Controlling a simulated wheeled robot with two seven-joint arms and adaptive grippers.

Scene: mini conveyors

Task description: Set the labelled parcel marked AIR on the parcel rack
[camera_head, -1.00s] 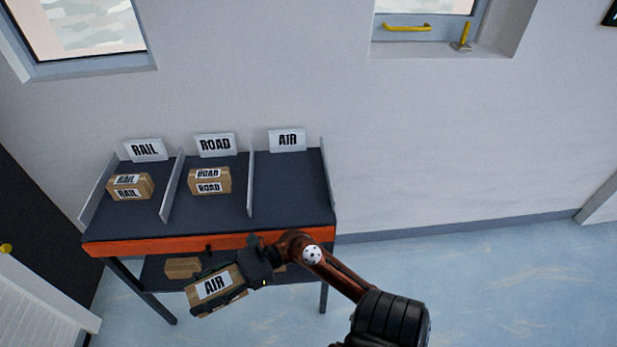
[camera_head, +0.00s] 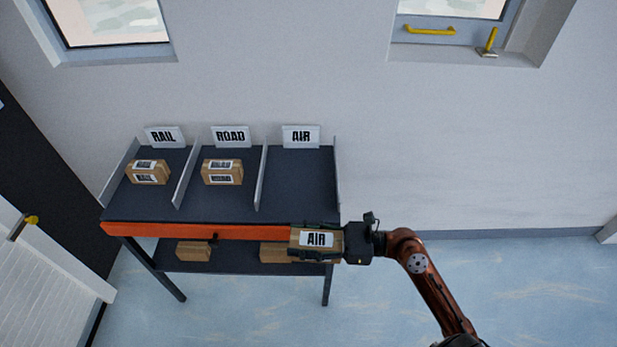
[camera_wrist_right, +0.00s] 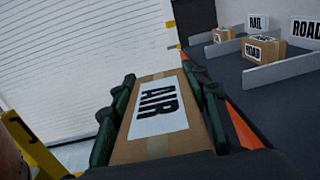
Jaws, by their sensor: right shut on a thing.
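The parcel marked AIR (camera_head: 299,246) is a brown box with a white label, held in front of the rack's orange front edge at its right end. My right gripper (camera_head: 316,241) is shut on it, one finger along each side. In the right wrist view the parcel (camera_wrist_right: 158,148) lies between the green-black fingers, label showing. The parcel rack (camera_head: 300,180) has a dark top split by grey dividers into bays signed RAIL, ROAD and AIR. The bay below the AIR sign (camera_head: 300,136) is empty. My left gripper is not in view.
A RAIL parcel (camera_head: 148,173) and a ROAD parcel (camera_head: 222,172) stand in their bays. Brown boxes (camera_head: 193,251) lie on the lower shelf. Grey dividers (camera_head: 261,178) rise between bays. Open blue floor (camera_head: 530,280) lies to the right.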

